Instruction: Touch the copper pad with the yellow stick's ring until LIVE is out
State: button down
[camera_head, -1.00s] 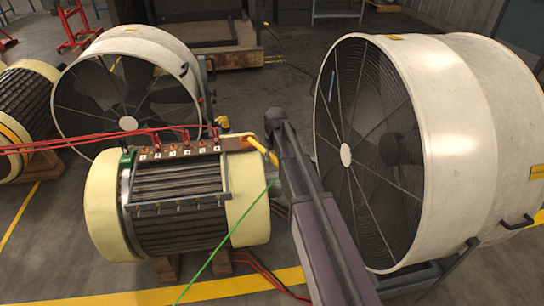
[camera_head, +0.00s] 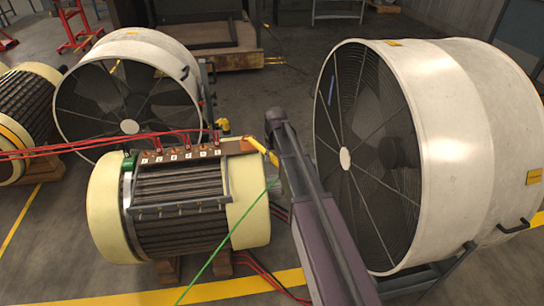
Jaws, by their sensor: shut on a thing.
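The motor (camera_head: 180,220) with cream ends stands at centre left. A brown terminal board (camera_head: 240,147) on its top carries a row of copper pads (camera_head: 187,154) with small white labels, and red leads run to them. The yellow stick (camera_head: 262,150) slants from my gripper (camera_head: 277,163) up and left to the right end of the board. My gripper is shut on the stick, mostly hidden by my arm. I cannot make out the stick's ring or whether it touches a pad. No LIVE sign is readable in this view.
A big fan in a cream housing (camera_head: 465,130) stands close to the right of my arm. Another fan (camera_head: 150,50) is behind the motor. A thin green cable (camera_head: 222,241) runs from near my gripper to the lower left. A second motor (camera_head: 22,105) stands at the far left.

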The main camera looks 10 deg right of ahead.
notch_tip(320, 180, up, 12)
jog(key=p, duration=1.1)
dwell(0.5)
jog(key=shift+f, duration=0.1)
dwell(0.4)
notch_tip(320, 180, up, 16)
jog(key=p, duration=1.6)
jog(key=shift+f, duration=0.15)
